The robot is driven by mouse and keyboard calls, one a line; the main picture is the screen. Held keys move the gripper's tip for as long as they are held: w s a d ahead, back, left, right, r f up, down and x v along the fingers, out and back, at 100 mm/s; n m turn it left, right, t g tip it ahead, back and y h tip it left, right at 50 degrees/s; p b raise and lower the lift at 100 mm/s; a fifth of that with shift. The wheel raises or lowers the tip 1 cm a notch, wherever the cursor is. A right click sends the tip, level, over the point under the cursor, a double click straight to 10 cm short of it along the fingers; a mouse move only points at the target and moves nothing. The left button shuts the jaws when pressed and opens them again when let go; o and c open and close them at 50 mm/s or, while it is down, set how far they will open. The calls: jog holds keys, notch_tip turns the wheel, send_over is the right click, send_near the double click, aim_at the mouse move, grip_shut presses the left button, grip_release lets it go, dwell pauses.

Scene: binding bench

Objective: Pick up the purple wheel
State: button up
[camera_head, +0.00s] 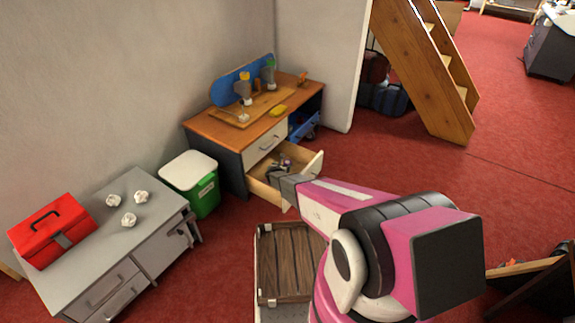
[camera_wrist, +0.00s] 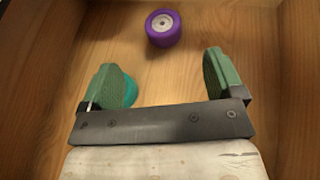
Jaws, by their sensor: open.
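The purple wheel (camera_wrist: 163,29) lies on the wooden floor of a drawer, near the top of the wrist view. It has a pale grey hub. My gripper (camera_wrist: 172,80) is open and empty, with its two green-padded fingers apart. The wheel is beyond the fingertips, roughly centred between them and not touched. In the head view my gripper (camera_head: 274,174) reaches into the open drawer (camera_head: 265,192) of the wooden-topped bench, and I cannot make out the wheel there.
A teal round thing (camera_wrist: 130,90) lies partly hidden behind the left finger. Drawer walls stand close on both sides. The bench top (camera_head: 205,128) holds several items. A green bin (camera_head: 206,195) stands left of the drawer, and a wooden crate (camera_head: 285,262) stands in front.

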aim_at(287, 162)
jog(key=x, duration=0.5)
jog(key=shift+a+f, duration=0.1)
jog(key=shift+a, duration=0.05)
jog(key=shift+d+x, duration=0.2)
jog(key=shift+x, duration=2.75)
jog(key=shift+s, duration=0.15)
jog(key=c, duration=1)
